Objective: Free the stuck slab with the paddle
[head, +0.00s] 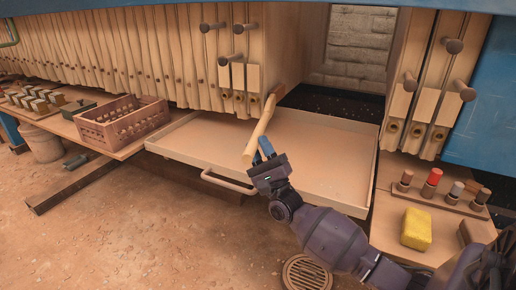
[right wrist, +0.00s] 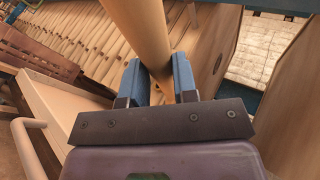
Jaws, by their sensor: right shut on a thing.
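The paddle (head: 260,131) has a pale wooden shaft and a darker brown end at the top. My right gripper (head: 264,154) is shut on the lower part of the shaft, above the tray. In the right wrist view the shaft (right wrist: 143,35) runs up from between the blue fingers (right wrist: 158,85). In the head view the paddle's top end lies by the edge of the left plate stack (head: 238,75), beside the open gap. I cannot tell whether it touches a plate. I cannot pick out the stuck slab for certain. My left gripper is out of view.
A shallow tray (head: 330,126) with a front handle (head: 228,183) lies under the gap. A second plate stack (head: 432,85) stands right. A bottle crate (head: 122,122) is on the left bench. A yellow sponge (head: 416,229) and a peg rack (head: 438,199) are at right. A drain grate (head: 307,273) is in the floor.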

